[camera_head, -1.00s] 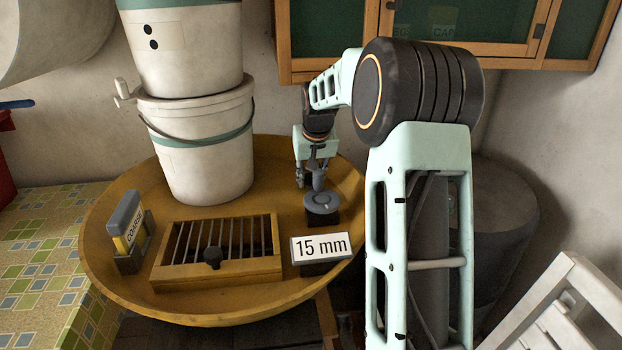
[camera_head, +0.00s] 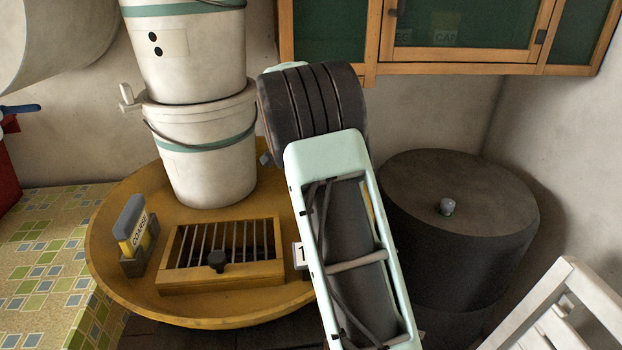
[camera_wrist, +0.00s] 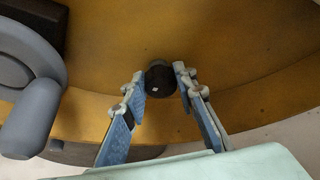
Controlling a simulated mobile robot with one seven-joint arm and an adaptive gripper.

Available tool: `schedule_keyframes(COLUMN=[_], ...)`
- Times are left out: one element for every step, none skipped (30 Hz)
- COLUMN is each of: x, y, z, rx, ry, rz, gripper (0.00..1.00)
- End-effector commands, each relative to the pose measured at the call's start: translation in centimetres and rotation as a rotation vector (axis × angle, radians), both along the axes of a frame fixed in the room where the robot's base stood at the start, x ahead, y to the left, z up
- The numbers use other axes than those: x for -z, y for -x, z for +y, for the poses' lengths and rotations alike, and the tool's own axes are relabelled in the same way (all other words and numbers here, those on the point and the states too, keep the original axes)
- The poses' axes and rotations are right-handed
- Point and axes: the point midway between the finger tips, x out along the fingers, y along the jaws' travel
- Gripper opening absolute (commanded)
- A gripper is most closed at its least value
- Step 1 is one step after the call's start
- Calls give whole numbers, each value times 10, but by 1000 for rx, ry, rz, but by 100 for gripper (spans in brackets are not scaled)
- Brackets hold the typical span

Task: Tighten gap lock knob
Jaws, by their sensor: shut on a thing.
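A small dark round knob (camera_wrist: 158,80) with a pale spot sits against the yellow-brown wooden surface in the wrist view. I take it for the gap lock knob. My gripper (camera_wrist: 160,80) is shut on it, with one blue-grey finger at each side. A grey dial with a crank handle (camera_wrist: 31,120) is at the left of the wrist view, apart from the fingers. In the head view, my arm hides the gripper, the knob and the dial. It also covers most of the white gap label (camera_head: 299,256).
A dark drum (camera_head: 462,215) stands right; a white slatted chair (camera_head: 560,310) is front right. Cabinets (camera_head: 450,68) hang behind.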

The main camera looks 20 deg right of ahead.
Motion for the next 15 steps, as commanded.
schedule_keyframes(x=[-2, -2, -2, -2, -2, -3, -2, -2, -2, -2, -2, -2, -2, -2, -2], y=[-1, -1, -1, -2, -2, -2, -2, -2, -2, -2, -2, -2, -2, -2, -2], z=[0, 1, 1, 1, 1, 1, 1, 1, 1, 0, 1, 0, 0, 0, 0], rx=[20, 32, 45, 54, 63, 72, 79, 83, 89, 92, 95, 97, 99, 99, 100], ry=[1, 0, 0, 0, 0, 0, 0, 0, 0, 0, 0, 0, 0, 0, 0], rz=[-3, -2, -3, -4, -4, -4, -4, -4, -4, -4, -4, -4, -4, -4, -4], gripper=[2, 2, 2, 2, 2, 2, 2, 2, 2, 2, 2, 2, 2, 2, 2])
